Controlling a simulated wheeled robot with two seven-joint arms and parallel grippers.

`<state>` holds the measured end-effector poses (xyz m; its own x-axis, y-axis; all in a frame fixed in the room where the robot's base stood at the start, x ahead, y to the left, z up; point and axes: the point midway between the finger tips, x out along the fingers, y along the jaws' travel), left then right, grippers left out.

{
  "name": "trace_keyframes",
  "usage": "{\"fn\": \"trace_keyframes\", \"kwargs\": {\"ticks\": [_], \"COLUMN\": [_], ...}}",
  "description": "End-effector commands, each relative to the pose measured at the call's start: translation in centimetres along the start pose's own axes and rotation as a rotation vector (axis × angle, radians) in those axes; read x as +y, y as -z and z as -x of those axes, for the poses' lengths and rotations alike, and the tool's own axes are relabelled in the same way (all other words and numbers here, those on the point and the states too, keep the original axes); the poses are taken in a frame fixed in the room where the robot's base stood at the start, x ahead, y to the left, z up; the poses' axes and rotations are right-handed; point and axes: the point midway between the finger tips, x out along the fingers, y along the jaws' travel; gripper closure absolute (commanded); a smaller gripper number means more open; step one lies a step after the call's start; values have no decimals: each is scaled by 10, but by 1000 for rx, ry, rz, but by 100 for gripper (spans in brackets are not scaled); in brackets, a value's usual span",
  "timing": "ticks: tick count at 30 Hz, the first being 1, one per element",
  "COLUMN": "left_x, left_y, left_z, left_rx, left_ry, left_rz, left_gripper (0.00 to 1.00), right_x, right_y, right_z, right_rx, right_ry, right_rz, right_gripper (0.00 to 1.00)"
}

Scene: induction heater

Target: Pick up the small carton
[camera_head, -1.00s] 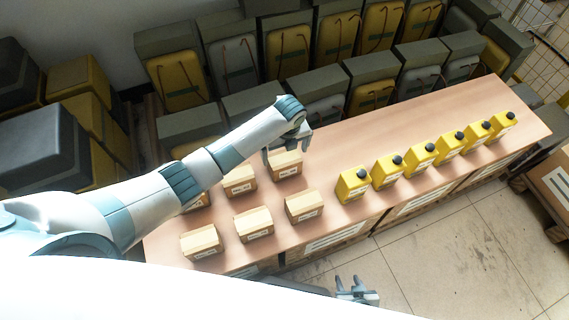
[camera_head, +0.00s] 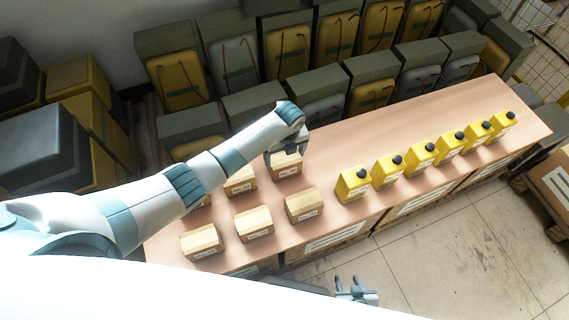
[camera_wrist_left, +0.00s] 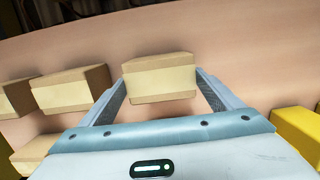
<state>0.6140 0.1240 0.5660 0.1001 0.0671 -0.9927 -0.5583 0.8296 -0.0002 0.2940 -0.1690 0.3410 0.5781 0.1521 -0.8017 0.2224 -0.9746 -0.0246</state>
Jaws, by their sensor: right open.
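Several small cartons stand in two rows on the left part of the table. My left gripper (camera_head: 287,151) is at the carton at the right end of the back row (camera_head: 286,167). In the left wrist view this carton (camera_wrist_left: 159,79) sits between the tips of the two spread fingers (camera_wrist_left: 164,92), with a thin gap showing at its sides. The carton still rests on the table. The arm and hand hide part of its top in the head view. My right gripper (camera_head: 356,290) is open and empty, low in front of the table.
The front row holds cartons such as the one at its right end (camera_head: 301,205). A row of yellow bottles (camera_head: 353,186) stands on the right part of the table (camera_head: 345,150). Grey and yellow cases (camera_head: 320,98) are stacked close behind the table.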

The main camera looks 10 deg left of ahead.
Motion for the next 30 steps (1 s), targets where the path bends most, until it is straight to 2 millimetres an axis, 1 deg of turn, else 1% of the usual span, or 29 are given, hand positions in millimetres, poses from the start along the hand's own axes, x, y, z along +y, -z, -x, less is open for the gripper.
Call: {"fn": "trace_keyframes", "kwargs": {"ticks": [8, 13, 17, 21, 24, 30], "left_x": [0, 0, -1, -1, -20, -58], "left_y": [-1, -2, -4, -7, -4, 0], "left_z": [1, 7, 20, 42, 51, 74], "left_rx": [-1, -1, -3, -3, -2, -1], "left_ry": [1, 1, 2, 4, 5, 4], "left_rz": [0, 0, 0, -1, -1, -1], "left_gripper": [64, 64, 64, 64, 64, 64], "right_x": [0, 0, 0, 0, 2, 10], "right_y": [0, 0, 0, -1, -4, -16], "right_z": [0, 0, 0, -1, -3, -6], "right_rx": [1, 0, 0, -4, -24, -83], "right_ry": [0, 0, 0, -1, -3, -12], "right_rz": [0, 0, 0, -1, -4, -7], "right_gripper": [58, 58, 58, 58, 58, 58]}}
